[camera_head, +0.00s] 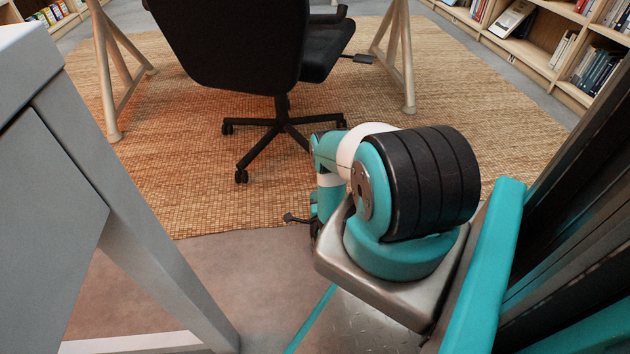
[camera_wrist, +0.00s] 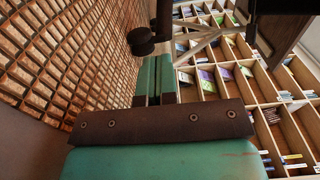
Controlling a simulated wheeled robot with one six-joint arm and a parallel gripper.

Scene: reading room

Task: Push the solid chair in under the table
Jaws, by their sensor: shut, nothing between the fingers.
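The black office chair (camera_head: 235,45) stands on a woven rug with its back toward me, between two pale wooden trestle legs (camera_head: 104,70) (camera_head: 400,50) of the table. Its tabletop is out of view. The chair has a star base on casters; its seat shows to the right of the backrest. In the wrist view a black caster (camera_wrist: 141,41) is just beyond my gripper (camera_wrist: 156,75), whose teal fingers are together and empty. Whether they touch the chair I cannot tell. In the head view my arm partly hides the gripper, low near the chair base.
A grey-white desk (camera_head: 40,200) fills the left foreground. Bookshelves (camera_head: 550,45) stand at the back right and also show in the wrist view (camera_wrist: 215,85). The woven rug (camera_head: 480,120) is clear to the right of the chair.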

